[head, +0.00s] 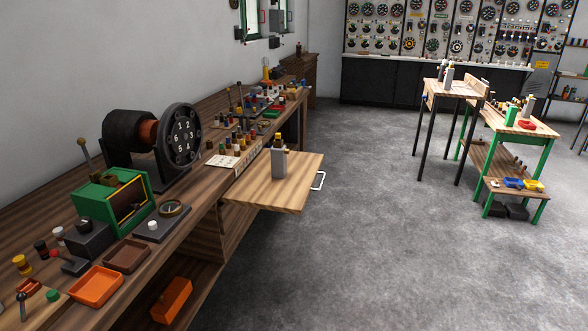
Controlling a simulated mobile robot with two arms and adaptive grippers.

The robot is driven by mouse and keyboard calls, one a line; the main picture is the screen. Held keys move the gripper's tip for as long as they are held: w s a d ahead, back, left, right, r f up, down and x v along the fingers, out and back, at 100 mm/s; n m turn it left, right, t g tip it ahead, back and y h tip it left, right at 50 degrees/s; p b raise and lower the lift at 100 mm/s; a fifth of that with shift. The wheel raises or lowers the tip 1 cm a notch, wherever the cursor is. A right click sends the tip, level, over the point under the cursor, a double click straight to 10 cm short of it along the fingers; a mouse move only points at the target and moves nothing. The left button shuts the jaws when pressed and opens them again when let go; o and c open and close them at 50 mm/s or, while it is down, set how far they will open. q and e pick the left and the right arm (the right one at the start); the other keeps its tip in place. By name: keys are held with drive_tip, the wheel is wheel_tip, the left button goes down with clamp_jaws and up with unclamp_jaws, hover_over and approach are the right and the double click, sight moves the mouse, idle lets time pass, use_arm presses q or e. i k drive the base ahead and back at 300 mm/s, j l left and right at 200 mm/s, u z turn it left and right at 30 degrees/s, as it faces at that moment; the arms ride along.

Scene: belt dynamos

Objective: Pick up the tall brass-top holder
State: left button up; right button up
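A tall grey holder (278,163) with a brass-coloured top stands upright on a wooden pull-out board (300,172) at the front of the long bench. A small dark and brass-coloured piece stands right by it, partly hidden. Similar grey holders (448,76) stand on a small far table at the right; their tops are too small to make out. Neither of my grippers is in view.
The long wooden bench (140,228) runs along the left wall, with a numbered dial machine (183,138), a green box (112,200) and orange trays (95,287). The board has a metal handle (319,181).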

sight(278, 159)
drive_tip(key=i, duration=0.65)
drive_tip(key=i+l+u, duration=0.1)
drive_tip(key=i, duration=0.5)
drive_tip(key=i+l+u, duration=0.15)
drive_tip(key=i, duration=0.45)
drive_tip(key=k, duration=0.3)
